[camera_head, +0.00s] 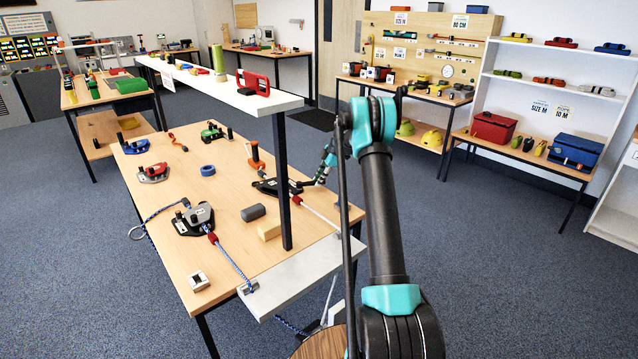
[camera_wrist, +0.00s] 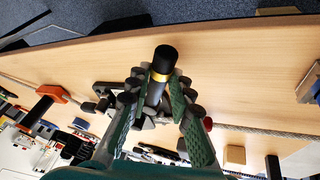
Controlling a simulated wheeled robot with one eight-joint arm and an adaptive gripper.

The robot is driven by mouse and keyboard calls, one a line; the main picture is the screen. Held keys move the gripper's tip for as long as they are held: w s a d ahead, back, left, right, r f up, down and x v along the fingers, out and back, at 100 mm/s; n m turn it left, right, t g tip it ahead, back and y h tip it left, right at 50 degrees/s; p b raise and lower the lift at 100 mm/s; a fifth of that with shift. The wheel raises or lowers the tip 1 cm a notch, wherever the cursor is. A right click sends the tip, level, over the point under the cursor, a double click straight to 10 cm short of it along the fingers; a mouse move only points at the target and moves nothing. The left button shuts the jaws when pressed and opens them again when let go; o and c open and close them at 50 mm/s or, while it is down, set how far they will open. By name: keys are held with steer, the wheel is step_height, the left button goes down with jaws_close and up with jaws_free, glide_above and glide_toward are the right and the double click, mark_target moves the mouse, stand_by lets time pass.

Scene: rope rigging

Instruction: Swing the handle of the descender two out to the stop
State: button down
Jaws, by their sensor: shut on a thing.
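A dark descender (camera_head: 278,187) lies on the wooden table, with a pale rope (camera_head: 316,214) running from it toward the front edge. I take it as descender two; no label on it is legible. My gripper (camera_head: 325,176) is at its right side. In the wrist view, my gripper (camera_wrist: 163,82) has its green pads shut on the descender's black handle (camera_wrist: 165,57), which has a yellow band near its tip. The tip sticks out past the pads. The descender's dark body (camera_wrist: 108,100) is partly hidden behind the fingers. The stop cannot be made out.
A second descender (camera_head: 194,218) with a blue rope stands front left. A grey block (camera_head: 253,212) and tan block (camera_head: 269,231) lie nearby. A white raised shelf (camera_head: 220,86) on a dark post (camera_head: 282,180) stands over the table, left of my arm.

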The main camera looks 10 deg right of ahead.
steer(key=shift+w+a+n+g, duration=0.15)
steer(key=shift+w+n+g, duration=0.25)
steer(key=shift+w+n, duration=0.5)
steer(key=shift+w+a+n+g, duration=0.15)
steer(key=shift+w+n+g, duration=0.35)
steer(key=shift+n, duration=0.6)
steer(key=c, duration=1.3)
jaws_free()
steer(key=shift+c, duration=0.2)
steer(key=v, duration=1.2)
steer(key=shift+d, duration=0.2)
